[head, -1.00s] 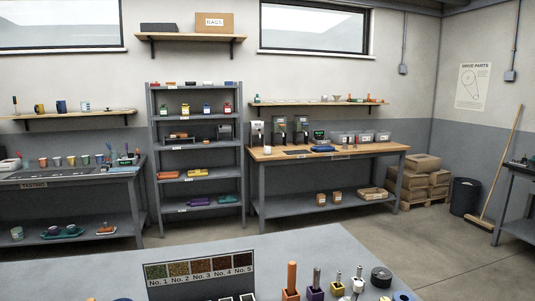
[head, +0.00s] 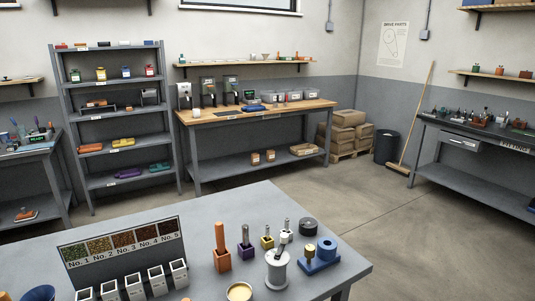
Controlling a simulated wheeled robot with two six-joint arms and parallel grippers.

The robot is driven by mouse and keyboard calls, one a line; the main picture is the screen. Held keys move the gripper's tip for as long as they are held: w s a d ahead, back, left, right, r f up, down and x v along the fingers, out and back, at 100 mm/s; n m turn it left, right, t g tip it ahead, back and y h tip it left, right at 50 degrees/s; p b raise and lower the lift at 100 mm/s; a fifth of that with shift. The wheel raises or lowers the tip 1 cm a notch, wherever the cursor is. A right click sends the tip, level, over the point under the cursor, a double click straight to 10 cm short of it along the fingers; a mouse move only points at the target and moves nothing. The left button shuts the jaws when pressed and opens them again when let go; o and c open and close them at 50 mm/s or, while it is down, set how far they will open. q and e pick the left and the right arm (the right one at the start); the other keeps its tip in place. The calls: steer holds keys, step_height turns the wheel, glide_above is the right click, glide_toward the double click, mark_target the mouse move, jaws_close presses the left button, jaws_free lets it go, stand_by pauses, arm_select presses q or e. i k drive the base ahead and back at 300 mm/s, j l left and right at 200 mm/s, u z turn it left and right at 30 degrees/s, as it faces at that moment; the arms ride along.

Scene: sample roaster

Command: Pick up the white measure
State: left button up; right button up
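I cannot single out the white measure with certainty. A row of small white square cups (head: 156,280) stands on the near grey table (head: 210,205), in front of a sample board (head: 122,243) marked No. 1 to No. 5. A small white piece (head: 285,237) stands farther right among small holders. Small pale items (head: 253,56) on the wall shelf are too small to make out. Neither of my grippers is in view.
On the near table are an orange holder (head: 222,260), a purple holder (head: 245,250), a grey stand (head: 277,270), a blue base (head: 320,264) and a bowl (head: 239,292). A wood-topped bench (head: 290,112) and shelf rack (head: 118,132) stand behind. Open floor (head: 300,185) lies between.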

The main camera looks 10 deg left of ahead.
mark_target(196, 112)
steer(key=i+l+z, duration=0.25)
steer(key=z, duration=0.15)
steer(key=i+l+z, duration=0.6)
steer(key=z, duration=0.2)
steer(key=i+z, duration=0.4)
steer(key=i+u, duration=0.2)
steer(key=i, duration=0.25)
steer(key=i+l+u, duration=0.2)
steer(key=i, duration=0.2)
steer(key=i+l+u, duration=0.15)
steer(key=i, duration=0.3)
steer(key=i+l+u, duration=0.2)
steer(key=i, duration=0.2)
steer(key=i+j+u, duration=0.25)
steer(key=u, duration=0.2)
steer(key=i+j+u, duration=0.1)
steer(key=i+u, duration=0.6)
steer(key=u, duration=0.2)
steer(key=i+u, duration=0.45)
steer(key=i+j+u, duration=0.15)
steer(key=i, duration=1.5)
steer(key=i+l+u, duration=0.15)
steer(key=i, duration=1.5)
